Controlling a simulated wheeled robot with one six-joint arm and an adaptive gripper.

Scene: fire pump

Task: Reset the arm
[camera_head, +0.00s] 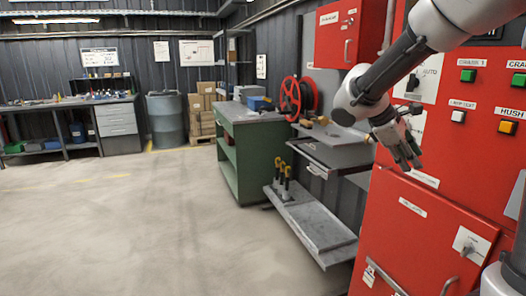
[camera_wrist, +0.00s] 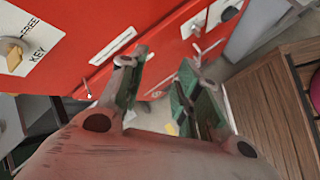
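My arm reaches in from the upper right of the head view, bent at the elbow, and passes in front of a red control panel (camera_head: 487,100). My gripper (camera_head: 408,158) hangs at the arm's end, pointing down, close to the panel's lower part. In the wrist view my gripper (camera_wrist: 163,62) has its two green-padded fingers apart, with nothing between them. I cannot tell whether any finger touches the panel.
Below is a red cabinet (camera_head: 412,245) with a grey switch plate (camera_head: 468,245). Green buttons (camera_head: 468,76) and a yellow one (camera_head: 507,127) sit on the panel. A grey shelf (camera_head: 318,228), green workbench (camera_head: 240,150) and hose reel (camera_head: 297,97) stand left. The left floor is clear.

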